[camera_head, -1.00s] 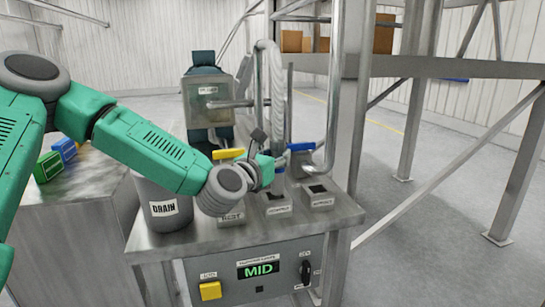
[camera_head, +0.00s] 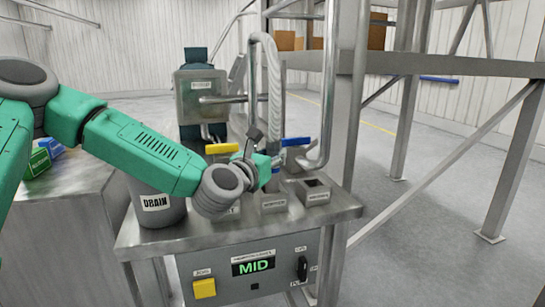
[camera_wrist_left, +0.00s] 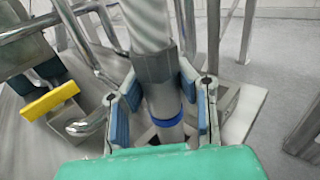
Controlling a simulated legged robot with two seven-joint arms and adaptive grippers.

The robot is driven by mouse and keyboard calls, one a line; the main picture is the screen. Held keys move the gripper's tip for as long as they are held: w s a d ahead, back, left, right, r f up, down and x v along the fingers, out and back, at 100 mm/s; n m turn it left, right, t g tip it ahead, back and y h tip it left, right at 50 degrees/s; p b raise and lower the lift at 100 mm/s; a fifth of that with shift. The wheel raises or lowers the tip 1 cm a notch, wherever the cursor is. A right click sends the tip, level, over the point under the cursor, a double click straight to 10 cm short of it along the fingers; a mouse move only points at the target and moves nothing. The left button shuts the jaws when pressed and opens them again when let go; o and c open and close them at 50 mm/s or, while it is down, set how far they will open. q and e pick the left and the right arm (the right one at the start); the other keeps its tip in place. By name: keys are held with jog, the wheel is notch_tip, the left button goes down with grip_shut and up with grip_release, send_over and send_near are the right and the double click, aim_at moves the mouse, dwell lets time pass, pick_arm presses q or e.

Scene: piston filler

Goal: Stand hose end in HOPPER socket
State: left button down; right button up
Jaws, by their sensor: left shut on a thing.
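The grey ribbed hose (camera_head: 274,85) arches down to my left gripper (camera_head: 268,174). In the left wrist view, the blue-padded fingers of that gripper (camera_wrist_left: 163,105) are shut around the grey hose end (camera_wrist_left: 162,98), which has a blue ring near its tip. The hose end points down over the middle socket (camera_head: 273,204), and its dark square opening shows behind the tip. I cannot tell whether the tip is inside or just above it. The middle socket's label is too blurred to read surely. My right gripper is not in view.
A right-hand socket (camera_head: 314,192) stands open beside the middle one. A DRAIN container (camera_head: 158,207) is at left. A yellow-handled valve (camera_head: 222,149), a blue-handled valve (camera_head: 297,142) and a bent steel pipe (camera_head: 328,90) stand close behind. The control panel (camera_head: 255,268) reads MID.

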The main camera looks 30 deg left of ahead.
pick_arm(q)
jog(key=shift+f, duration=0.35)
jog(key=shift+a, duration=0.1)
jog(key=shift+a+f+b, duration=0.2)
jog(key=shift+f+b, duration=0.3)
jog(key=shift+b, duration=0.1)
jog(key=shift+a+f+b, duration=0.15)
jog(key=shift+f+b, duration=0.35)
jog(key=shift+b, duration=0.05)
jog(key=c, duration=1.2)
grip_release()
jog(key=shift+r, duration=0.1)
